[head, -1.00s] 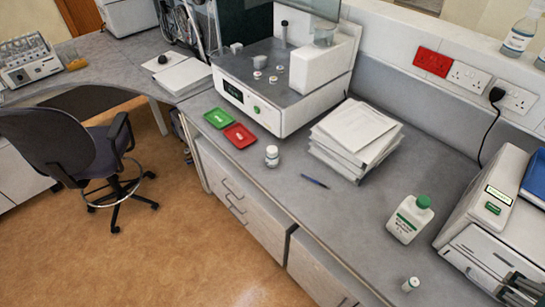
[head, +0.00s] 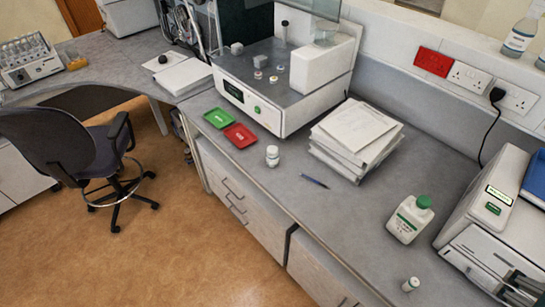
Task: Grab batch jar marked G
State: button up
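No letter G is readable on any container in the head view. A small white jar with a label (head: 272,157) stands upright on the bench in front of the red tray. A smaller white capped container (head: 410,285) stands near the front edge at the lower right. Several small round capped pots (head: 258,75) sit on top of the white instrument; their markings are too small to read. A white bottle with a green cap (head: 408,222) stands on the right part of the bench. My gripper is not in view.
A green tray (head: 219,117) and a red tray (head: 240,136) lie before the white instrument (head: 262,110). A paper stack (head: 355,140) and a pen (head: 314,181) lie on the bench (head: 330,215). A white machine (head: 490,225) stands at right. A chair (head: 75,150) stands on the floor at left.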

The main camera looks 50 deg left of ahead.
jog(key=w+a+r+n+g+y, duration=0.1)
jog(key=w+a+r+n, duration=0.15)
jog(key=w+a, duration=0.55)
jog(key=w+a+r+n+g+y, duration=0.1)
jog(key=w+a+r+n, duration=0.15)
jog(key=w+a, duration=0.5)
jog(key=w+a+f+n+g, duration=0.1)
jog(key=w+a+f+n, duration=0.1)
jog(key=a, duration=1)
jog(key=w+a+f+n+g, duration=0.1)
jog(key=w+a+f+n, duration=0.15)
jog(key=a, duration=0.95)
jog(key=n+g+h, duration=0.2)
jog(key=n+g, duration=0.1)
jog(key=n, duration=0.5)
send_near(273, 149)
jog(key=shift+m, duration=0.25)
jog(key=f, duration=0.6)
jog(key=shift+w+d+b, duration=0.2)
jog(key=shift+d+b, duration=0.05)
jog(key=shift+b, duration=0.1)
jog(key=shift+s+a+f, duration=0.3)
